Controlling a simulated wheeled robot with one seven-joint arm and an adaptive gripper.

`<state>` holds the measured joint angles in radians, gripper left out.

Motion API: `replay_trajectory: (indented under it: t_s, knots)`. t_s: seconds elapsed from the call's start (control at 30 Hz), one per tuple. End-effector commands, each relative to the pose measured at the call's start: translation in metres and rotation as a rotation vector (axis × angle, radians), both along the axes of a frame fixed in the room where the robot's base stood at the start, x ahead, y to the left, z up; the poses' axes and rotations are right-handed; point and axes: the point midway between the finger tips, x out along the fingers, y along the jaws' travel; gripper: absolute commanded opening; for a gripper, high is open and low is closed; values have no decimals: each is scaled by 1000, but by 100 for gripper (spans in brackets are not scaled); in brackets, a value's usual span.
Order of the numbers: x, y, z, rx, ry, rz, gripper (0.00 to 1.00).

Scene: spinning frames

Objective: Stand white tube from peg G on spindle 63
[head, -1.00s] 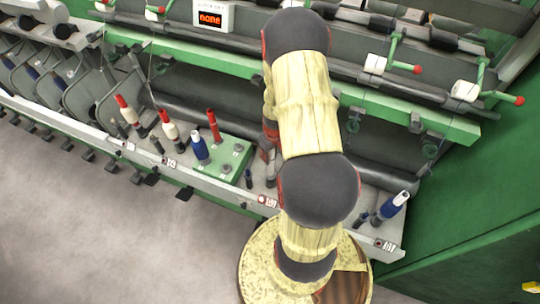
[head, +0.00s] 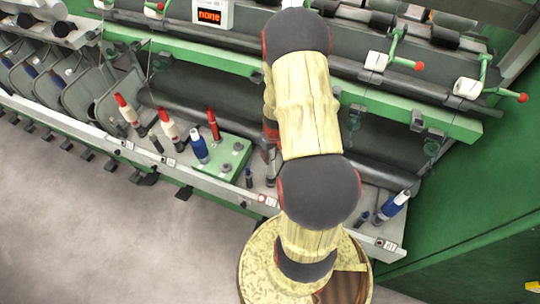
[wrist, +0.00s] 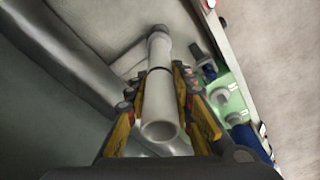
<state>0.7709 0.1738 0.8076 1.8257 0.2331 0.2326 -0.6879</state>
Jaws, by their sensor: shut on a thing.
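The white tube (wrist: 157,98) is a pale hollow cylinder, seen in the wrist view with its open end toward the camera. My gripper (wrist: 161,76) is shut on it, with yellow and black fingers on either side. In the head view my arm hides the tube and most of the gripper. The green peg board (head: 206,181) stands on the machine ledge and carries a red tube (head: 213,125), a blue tube (head: 199,148) and bare grey pegs. Short dark spindles, such as one beside the board (head: 249,178), stand along the ledge. Peg letters and spindle numbers are not legible.
Red-and-white bobbins (head: 168,126) stand left of the board. A blue bobbin (head: 394,205) stands at the right end of the ledge. A grey roller (wrist: 72,50) runs close beside the tube in the wrist view. The grey floor (head: 90,230) in front is clear.

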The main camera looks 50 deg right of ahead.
Motion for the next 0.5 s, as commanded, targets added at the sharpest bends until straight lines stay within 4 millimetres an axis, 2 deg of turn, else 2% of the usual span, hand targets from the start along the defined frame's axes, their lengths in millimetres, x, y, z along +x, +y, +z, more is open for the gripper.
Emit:
replay_trajectory:
  t_s: [0.3,0.33,0.5]
  knots:
    - [0,0,-1,0,0,0,0]
    - [0,0,-1,0,0,0,25]
    - [0,0,-1,0,0,0,34]
